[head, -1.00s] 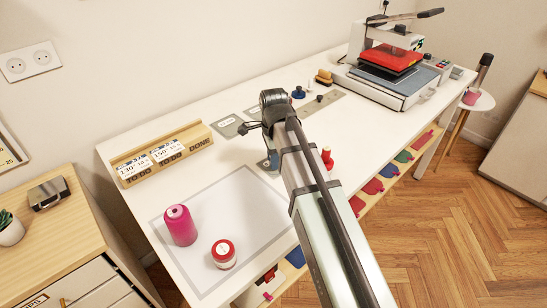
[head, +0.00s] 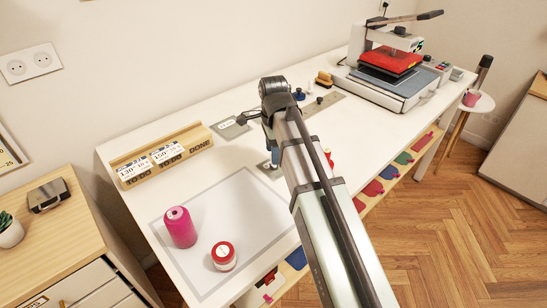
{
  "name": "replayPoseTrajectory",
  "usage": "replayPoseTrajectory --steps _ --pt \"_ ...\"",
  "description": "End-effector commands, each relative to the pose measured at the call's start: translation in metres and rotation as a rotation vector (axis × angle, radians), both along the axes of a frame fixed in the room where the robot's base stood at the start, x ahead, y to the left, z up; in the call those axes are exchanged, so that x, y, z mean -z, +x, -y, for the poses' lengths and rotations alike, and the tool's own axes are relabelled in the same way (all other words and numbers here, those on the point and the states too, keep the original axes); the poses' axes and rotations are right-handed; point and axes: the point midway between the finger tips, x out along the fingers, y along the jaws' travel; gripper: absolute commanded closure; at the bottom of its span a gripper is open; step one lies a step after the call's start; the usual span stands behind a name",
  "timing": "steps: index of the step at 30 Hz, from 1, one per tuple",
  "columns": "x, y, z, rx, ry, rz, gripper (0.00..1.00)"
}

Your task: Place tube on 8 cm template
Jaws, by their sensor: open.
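A magenta spool-like tube (head: 179,227) stands upright on the grey-bordered mat (head: 217,270) at the front left of the white table. A shorter red-and-white round container (head: 223,256) stands to its right. I cannot tell which of these, if either, is the task's tube. A grey template plate (head: 231,128) with a small white label lies flat behind my arm; its writing is too small to read. My gripper (head: 269,165) is low over the table just behind the mat, mostly hidden by my arm. It is open, with nothing visibly held.
A wooden card holder (head: 160,154) stands at the back left. Another grey plate (head: 334,98) with small pegs lies behind my arm. A red item (head: 329,159) is partly hidden to the arm's right. A heat press (head: 392,65) fills the far right. The mat's middle is clear.

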Motion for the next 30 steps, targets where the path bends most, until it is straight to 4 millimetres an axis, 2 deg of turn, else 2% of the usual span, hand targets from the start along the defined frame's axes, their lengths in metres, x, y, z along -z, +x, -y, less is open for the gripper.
replayPoseTrajectory --steps 1,9,15,21,30 --pt "-0.01 0.001 0.0 0.0 0.001 0.002 0.46" --pt "-0.051 0.001 0.0 0.0 0.001 0.002 0.46" --pt "-0.072 0.001 0.0 0.0 0.0 0.001 0.46" --pt "-0.08 0.0 0.0 0.0 0.0 0.0 0.46" --pt "-0.081 0.0 0.0 0.0 0.0 -0.001 0.46"
